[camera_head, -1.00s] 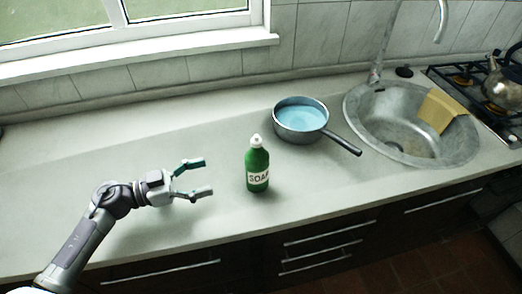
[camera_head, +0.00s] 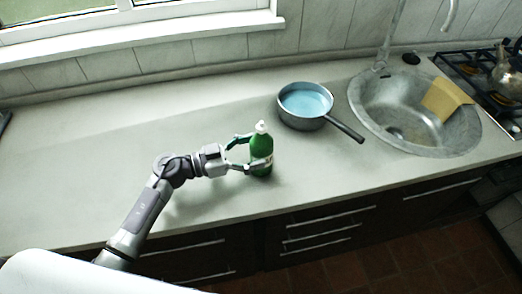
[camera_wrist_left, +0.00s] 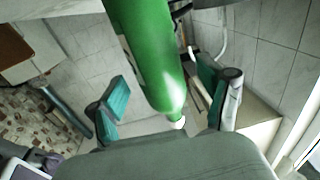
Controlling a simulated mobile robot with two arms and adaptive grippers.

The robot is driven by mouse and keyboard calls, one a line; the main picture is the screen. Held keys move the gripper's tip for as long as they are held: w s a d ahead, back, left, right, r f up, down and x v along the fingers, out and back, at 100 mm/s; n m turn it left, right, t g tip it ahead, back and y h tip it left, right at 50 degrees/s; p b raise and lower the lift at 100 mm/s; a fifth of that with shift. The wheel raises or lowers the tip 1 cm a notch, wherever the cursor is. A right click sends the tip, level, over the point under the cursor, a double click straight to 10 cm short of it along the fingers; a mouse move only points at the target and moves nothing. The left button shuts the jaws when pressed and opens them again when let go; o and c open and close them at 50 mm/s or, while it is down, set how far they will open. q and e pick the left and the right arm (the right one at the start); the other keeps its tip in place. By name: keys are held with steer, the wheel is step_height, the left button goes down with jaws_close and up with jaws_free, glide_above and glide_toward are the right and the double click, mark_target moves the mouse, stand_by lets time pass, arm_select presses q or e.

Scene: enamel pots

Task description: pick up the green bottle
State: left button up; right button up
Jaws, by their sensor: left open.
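The green soap bottle (camera_head: 262,147) with a white cap stands upright on the counter, left of and in front of the pan. My left gripper (camera_head: 252,151) is open, with its fingers reaching around the bottle from the left; the near finger hides part of the label. In the left wrist view, the bottle (camera_wrist_left: 150,50) lies between the two spread green-padded fingers (camera_wrist_left: 162,92). A gap shows between the bottle and the left-hand pad; the gap at the right-hand pad is narrower. My right gripper is not in view.
A grey pan (camera_head: 306,106) with blue inside stands behind and right of the bottle, its handle pointing to the front right. A steel sink (camera_head: 372,118) with a yellow cloth or sponge (camera_head: 446,98) is farther right.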

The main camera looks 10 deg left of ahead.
arm_select(q)
steer(key=x, duration=0.2)
steer(key=shift+w+d, duration=0.15)
steer(key=shift+d, duration=0.15)
steer(key=shift+a, duration=0.15)
steer(key=shift+c, duration=1.2)
jaws_close()
